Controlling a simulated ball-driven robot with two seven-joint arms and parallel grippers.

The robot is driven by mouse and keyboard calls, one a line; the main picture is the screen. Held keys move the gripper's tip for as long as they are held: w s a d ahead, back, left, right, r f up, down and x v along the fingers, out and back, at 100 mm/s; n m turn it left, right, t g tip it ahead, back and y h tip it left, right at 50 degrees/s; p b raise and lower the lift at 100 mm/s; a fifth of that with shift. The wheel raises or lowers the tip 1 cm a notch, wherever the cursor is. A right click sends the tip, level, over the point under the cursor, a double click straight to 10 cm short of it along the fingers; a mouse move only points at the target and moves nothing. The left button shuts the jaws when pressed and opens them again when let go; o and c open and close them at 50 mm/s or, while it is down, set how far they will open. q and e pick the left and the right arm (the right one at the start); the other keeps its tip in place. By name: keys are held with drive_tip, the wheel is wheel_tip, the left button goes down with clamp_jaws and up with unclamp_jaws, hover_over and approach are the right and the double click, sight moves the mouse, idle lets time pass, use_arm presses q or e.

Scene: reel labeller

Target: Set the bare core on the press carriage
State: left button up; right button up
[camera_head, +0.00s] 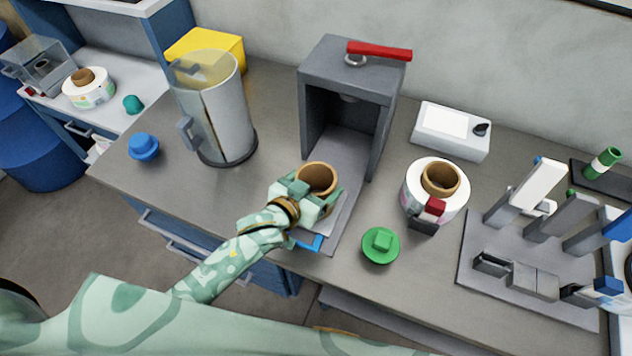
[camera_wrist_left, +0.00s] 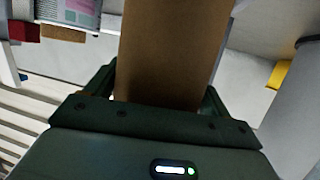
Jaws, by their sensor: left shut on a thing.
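The bare core (camera_head: 316,177), a brown open-topped tube, stands roughly upright between the fingers of my left gripper (camera_head: 312,200). The gripper is shut on it. In the left wrist view the core (camera_wrist_left: 175,50) rises between the two dark green fingers (camera_wrist_left: 160,92). The press (camera_head: 315,65) is a grey open-fronted housing with a red lever (camera_head: 380,50) on top. Its carriage (camera_head: 345,215) is a grey plate reaching out in front, with a blue front piece (camera_head: 308,242). The core is over the carriage; its bottom is hidden, so contact cannot be told. My right gripper is not in view.
A green knobbed disc (camera_head: 380,246) lies right of the carriage. A white label reel (camera_head: 411,195) with a brown core stands beyond it. A tall clear-topped cylinder (camera_head: 228,120) and a blue knob (camera_head: 143,147) are left. Fixtures on a grey plate (camera_head: 475,270) fill the right.

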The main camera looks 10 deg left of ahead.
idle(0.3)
use_arm(q)
drive_tip(key=shift+r+p, duration=0.1)
drive_tip(key=shift+p, duration=0.5)
idle(0.6)
drive_tip(key=shift+f+b, duration=0.45)
drive_tip(key=shift+f, duration=0.2)
drive_tip(key=o, duration=0.7)
drive_tip(key=shift+p+v, duration=3.8)
drive_tip(key=shift+v, duration=1.7)
drive_tip(key=shift+a, duration=0.1)
